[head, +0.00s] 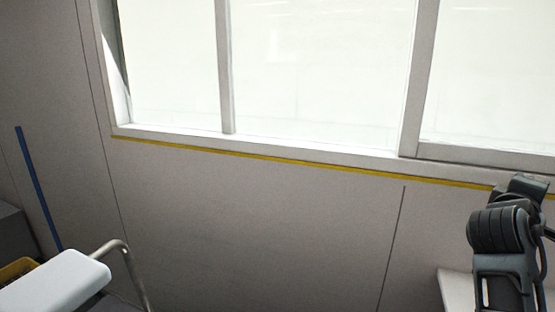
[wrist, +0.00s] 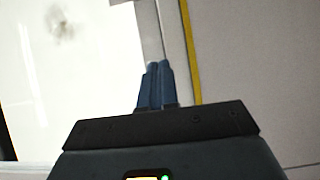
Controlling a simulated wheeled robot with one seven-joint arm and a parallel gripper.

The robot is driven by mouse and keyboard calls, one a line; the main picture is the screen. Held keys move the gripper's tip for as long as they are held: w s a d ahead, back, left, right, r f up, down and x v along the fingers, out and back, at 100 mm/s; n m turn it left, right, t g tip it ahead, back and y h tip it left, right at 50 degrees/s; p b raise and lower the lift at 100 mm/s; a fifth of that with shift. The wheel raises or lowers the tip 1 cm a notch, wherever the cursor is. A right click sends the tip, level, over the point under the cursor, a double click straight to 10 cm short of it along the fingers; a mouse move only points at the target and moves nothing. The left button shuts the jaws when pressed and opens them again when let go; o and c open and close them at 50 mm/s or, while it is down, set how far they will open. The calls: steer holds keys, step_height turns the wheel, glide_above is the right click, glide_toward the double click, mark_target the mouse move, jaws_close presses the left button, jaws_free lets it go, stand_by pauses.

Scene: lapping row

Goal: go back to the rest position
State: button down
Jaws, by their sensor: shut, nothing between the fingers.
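My gripper (wrist: 154,68) shows in the wrist view with its two blue-grey fingers side by side and closed. Nothing is held between them. The fingers point toward the window frame (wrist: 175,40) and the yellow strip beside it; how far off they are I cannot tell. In the head view a dark part of my arm rises at the lower right, in front of the wall. The gripper's fingertips cannot be made out in the head view.
A wide window (head: 310,70) fills the upper wall, with a yellow strip (head: 300,160) below its sill. At the lower left are a white padded surface (head: 55,285), a bent metal tube (head: 128,262), a blue pole (head: 38,190) and a yellow bin (head: 17,269). The middle wall is bare.

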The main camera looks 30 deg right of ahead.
steer(key=w+a+f+n+t+y, duration=0.45)
steer(key=a+f+t, duration=0.35)
steer(key=a+f, duration=0.45)
steer(key=s+a+f+t+y, duration=0.1)
steer(key=a+f+t+y, duration=0.15)
steer(key=a, duration=0.45)
steer(key=s+a+f+t+y, duration=0.2)
steer(key=a+f+y, duration=0.15)
steer(key=a, duration=0.35)
steer(key=s+a+r+m+t+y, duration=0.1)
steer(key=s+a+m+y, duration=0.4)
steer(key=s+a, duration=1.3)
steer(key=shift+y, duration=1.25)
steer(key=shift+r, duration=0.1)
